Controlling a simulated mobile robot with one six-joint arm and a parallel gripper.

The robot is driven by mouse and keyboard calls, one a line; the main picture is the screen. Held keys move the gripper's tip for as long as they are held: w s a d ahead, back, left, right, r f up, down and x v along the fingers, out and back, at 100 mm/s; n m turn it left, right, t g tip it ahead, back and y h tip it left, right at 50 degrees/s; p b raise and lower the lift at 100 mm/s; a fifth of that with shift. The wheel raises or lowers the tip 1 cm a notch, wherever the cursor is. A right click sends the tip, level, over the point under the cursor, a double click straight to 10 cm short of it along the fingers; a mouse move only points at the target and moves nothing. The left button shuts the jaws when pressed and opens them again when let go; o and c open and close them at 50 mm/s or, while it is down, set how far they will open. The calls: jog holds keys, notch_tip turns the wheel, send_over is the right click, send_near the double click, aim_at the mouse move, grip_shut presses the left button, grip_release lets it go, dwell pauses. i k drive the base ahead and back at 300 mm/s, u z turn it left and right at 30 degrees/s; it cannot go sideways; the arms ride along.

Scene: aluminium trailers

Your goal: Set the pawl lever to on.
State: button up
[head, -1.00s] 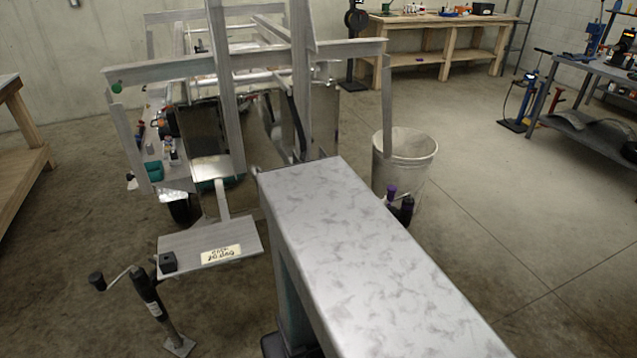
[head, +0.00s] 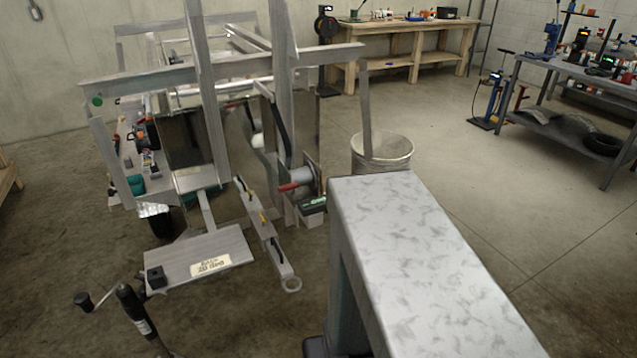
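A grey winch-like drum (head: 301,178) sits on the trailer's front upright, left of the centre of the head view. A short red handle (head: 289,187) sticks out to its left. A small dark part with a green top (head: 313,204) is just below the drum. I cannot tell which of these small parts is the pawl lever, nor how it is set. My gripper is not in view. A large pale grey mottled block in the foreground, apparently part of my own body, ends just right of the winch and may hide some of it.
The aluminium trailer frame (head: 200,72) rises at left. A crank jack (head: 134,308) stands at lower left. A white bucket (head: 383,150) is behind the block. Floor at right is open.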

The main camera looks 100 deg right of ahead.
aim_at(289, 188)
jog(key=z, duration=0.75)
jog(key=i, duration=0.45)
jog(key=z, duration=0.7)
jog(key=i, duration=0.55)
jog(key=u, duration=0.15)
jog(key=k, duration=0.15)
jog(key=z, duration=0.15)
